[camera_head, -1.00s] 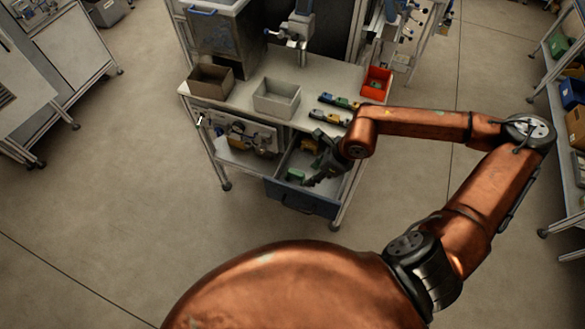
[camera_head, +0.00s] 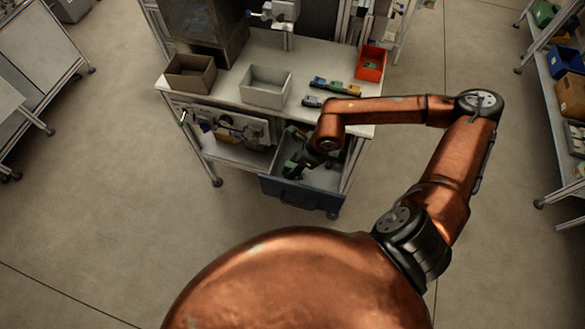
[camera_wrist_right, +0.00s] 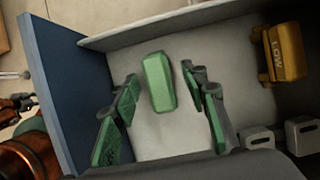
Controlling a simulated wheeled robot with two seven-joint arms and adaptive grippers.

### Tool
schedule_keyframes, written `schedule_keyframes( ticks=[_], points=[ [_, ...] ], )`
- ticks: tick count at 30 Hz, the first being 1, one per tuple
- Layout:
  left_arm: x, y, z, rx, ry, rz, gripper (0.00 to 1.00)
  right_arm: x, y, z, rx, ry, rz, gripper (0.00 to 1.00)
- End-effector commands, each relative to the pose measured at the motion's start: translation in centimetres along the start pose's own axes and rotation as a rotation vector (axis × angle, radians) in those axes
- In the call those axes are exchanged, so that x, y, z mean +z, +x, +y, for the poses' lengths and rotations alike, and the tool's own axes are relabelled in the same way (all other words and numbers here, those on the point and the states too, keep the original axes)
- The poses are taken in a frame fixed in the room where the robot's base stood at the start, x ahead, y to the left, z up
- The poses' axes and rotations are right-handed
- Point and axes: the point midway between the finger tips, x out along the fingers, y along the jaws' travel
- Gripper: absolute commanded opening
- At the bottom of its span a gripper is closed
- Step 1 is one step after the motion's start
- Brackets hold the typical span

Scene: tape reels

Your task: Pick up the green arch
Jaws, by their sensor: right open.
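The green arch (camera_wrist_right: 158,82) lies on the pale floor of the open blue-fronted drawer (camera_head: 300,195); in the right wrist view the drawer's blue front wall (camera_wrist_right: 62,80) is on the left. My right gripper (camera_head: 298,167) reaches down into the drawer. In the right wrist view its green-padded fingers (camera_wrist_right: 160,85) are open, one on each side of the arch, with clear gaps on both sides. The arch's underside is hidden from above. My left gripper is not in view.
A yellow piece marked LOW (camera_wrist_right: 284,52) and grey pieces (camera_wrist_right: 303,133) lie on the right in the wrist view. On the tabletop above are a brown box (camera_head: 190,73), a light grey bin (camera_head: 265,87), a red bin (camera_head: 370,64) and a row of coloured pieces (camera_head: 335,87).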

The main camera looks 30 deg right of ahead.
Motion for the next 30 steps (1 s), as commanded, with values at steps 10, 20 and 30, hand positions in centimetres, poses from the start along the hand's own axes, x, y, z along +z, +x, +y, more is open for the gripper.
schedule_keyframes(
  ticks=[10, 20, 30],
  points=[
    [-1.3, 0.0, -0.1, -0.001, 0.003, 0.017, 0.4, 0.2, 0.3, 0.0, 0.0, -0.002, -0.001, 0.35],
    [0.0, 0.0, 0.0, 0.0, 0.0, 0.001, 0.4, 0.2, 0.3, 0.0, 0.001, -0.003, -0.001, 0.12],
    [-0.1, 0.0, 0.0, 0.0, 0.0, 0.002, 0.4, 0.2, 0.3, 0.1, 0.001, -0.002, -0.001, 0.0]
  ],
)
